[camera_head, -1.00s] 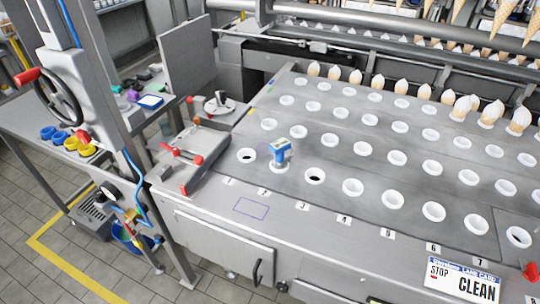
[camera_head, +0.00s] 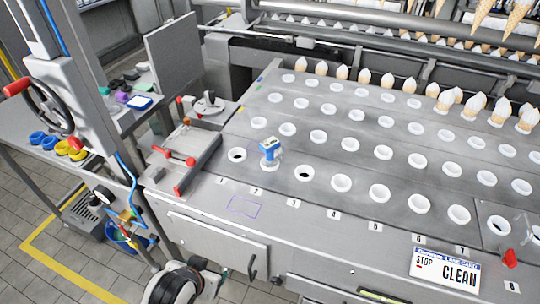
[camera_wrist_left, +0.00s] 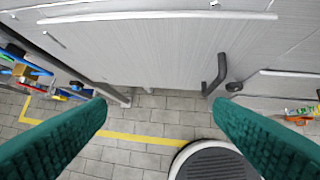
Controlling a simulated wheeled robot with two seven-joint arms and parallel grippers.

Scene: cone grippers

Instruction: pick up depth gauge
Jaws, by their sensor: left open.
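The depth gauge appears to be the small blue and white device (camera_head: 270,150) standing upright on a white ring in the front row of the grey cone plate, in the head view. My left gripper (camera_wrist_left: 160,105) is open and empty in the left wrist view, its two teal fingers wide apart. Between them are the cabinet front and the tiled floor, and the gauge is not in that view. Part of what looks like my left arm shows at the bottom of the head view, well below the gauge. My right gripper is not in view.
White-ringed holes (camera_head: 341,183) cover the plate around the gauge. A fixture with red handles (camera_head: 178,160) stands to its left. A sign reading CLEAN (camera_head: 444,270) is at the front right. A dark cabinet handle (camera_wrist_left: 214,74) sticks out below the plate.

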